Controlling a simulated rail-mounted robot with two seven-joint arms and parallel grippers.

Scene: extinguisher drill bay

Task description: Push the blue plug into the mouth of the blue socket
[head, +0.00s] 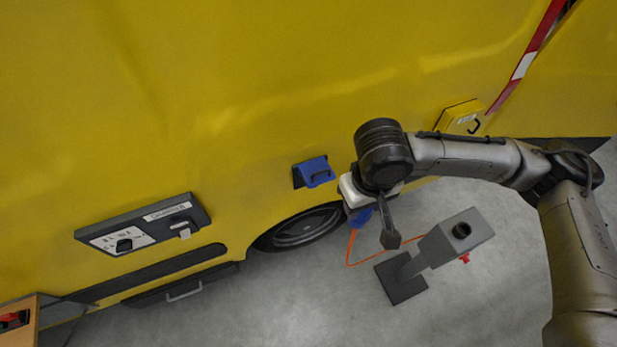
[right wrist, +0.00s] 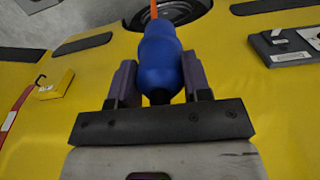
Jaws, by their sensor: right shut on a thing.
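The blue plug (head: 360,217) is held off the floor in my right gripper (head: 376,222), right of and below the socket in the head view. In the right wrist view the plug (right wrist: 162,62) sits between both fingers of the gripper (right wrist: 160,82), with an orange cable (right wrist: 154,10) at its far end. The blue socket (head: 315,172), with a blue flap, is on the yellow vehicle side, apart from the plug. Its mouth cannot be made out. The socket is not seen in the right wrist view. My left gripper is not in view.
A grey stand (head: 455,240) with a round hole stands on the floor, near the hanging orange cable (head: 347,250). A wheel (head: 300,228) lies below the socket. A dark control panel (head: 145,225) is at left, a yellow box (head: 460,117) at right. The vehicle side around the socket is clear.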

